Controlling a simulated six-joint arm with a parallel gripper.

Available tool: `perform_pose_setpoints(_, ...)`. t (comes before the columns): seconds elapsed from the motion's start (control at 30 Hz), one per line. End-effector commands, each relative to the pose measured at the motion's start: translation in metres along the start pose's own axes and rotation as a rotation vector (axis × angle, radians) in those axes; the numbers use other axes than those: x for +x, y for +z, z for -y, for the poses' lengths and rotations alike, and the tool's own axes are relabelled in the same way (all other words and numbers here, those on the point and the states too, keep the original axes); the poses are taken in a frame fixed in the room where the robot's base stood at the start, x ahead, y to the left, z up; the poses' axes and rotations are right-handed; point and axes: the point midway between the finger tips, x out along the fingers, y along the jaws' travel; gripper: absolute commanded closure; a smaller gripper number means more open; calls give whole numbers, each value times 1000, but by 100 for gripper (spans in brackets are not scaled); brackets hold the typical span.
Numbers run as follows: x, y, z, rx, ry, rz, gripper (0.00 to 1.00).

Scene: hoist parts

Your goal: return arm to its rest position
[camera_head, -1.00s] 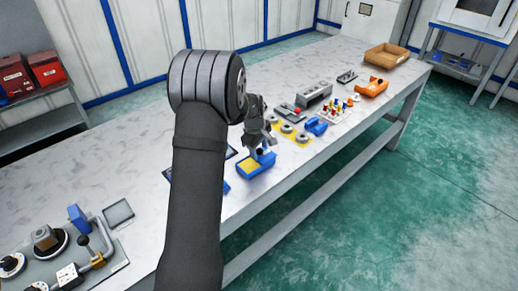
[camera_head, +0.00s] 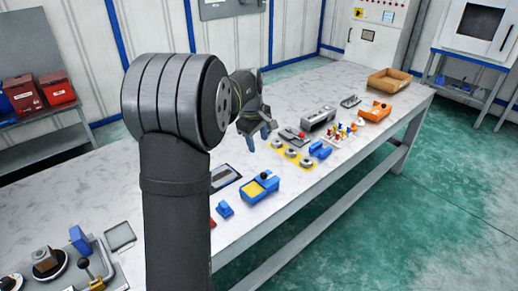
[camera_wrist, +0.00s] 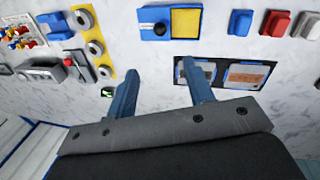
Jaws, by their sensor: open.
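My gripper (camera_head: 257,136) is raised above the long marble-topped table (camera_head: 180,215), left of the yellow strip with round grey parts. In the wrist view my gripper (camera_wrist: 160,92) shows two blue fingers spread apart with nothing between them, over bare table. A blue box with a yellow panel and a dark knob (camera_head: 260,187) sits near the table's front edge. It also shows at the top of the wrist view (camera_wrist: 170,22). My dark arm hides part of the table on the left.
A yellow strip with grey rings (camera_head: 291,153), a blue part (camera_head: 320,149), an orange part (camera_head: 376,112) and a cardboard tray (camera_head: 389,80) stand to the right. A dark framed panel (camera_wrist: 225,73) lies beside the fingers. A fixture plate (camera_head: 112,272) is at front left.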

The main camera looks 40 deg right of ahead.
Motion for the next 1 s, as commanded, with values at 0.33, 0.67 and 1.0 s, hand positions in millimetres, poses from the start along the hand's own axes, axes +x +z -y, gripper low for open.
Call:
perform_pose_setpoints(0.33,-4,0,0,0,-1,1,52)
perform_pose_setpoints(0.67,21,0,1,0,-5,3,52)
perform_pose_setpoints(1.0,88,1,1,0,-5,3,52)
